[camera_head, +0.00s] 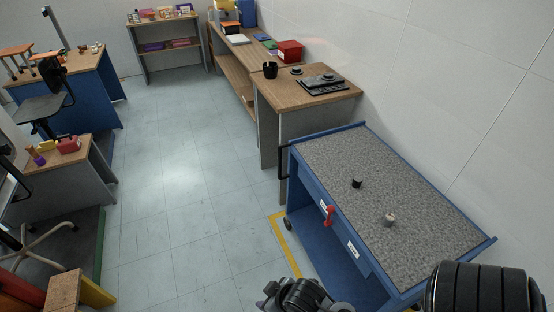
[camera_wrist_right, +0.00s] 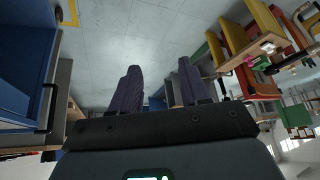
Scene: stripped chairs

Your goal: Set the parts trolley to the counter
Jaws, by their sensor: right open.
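The parts trolley (camera_head: 390,190) is blue with a grey speckled top. It stands along the right wall, its far end close to the near end of the wooden counter (camera_head: 335,98). A black handle (camera_head: 283,165) is on its far end. A black knob (camera_head: 356,183) and a pale knob-like part (camera_head: 390,219) sit on its top. My right gripper (camera_head: 300,293) is low at the bottom edge, left of the trolley and apart from it. Its fingers (camera_wrist_right: 160,80) are spread and empty in the right wrist view, where the blue trolley (camera_wrist_right: 22,75) and handle (camera_wrist_right: 47,108) show left. My left gripper is not in view.
Yellow tape (camera_head: 285,243) marks the floor by the trolley's caster. The counter holds a black cup (camera_head: 270,70), a dark flat device (camera_head: 320,84) and a red box (camera_head: 290,51). Desks and chairs stand left. The pale tiled floor (camera_head: 185,190) between is clear.

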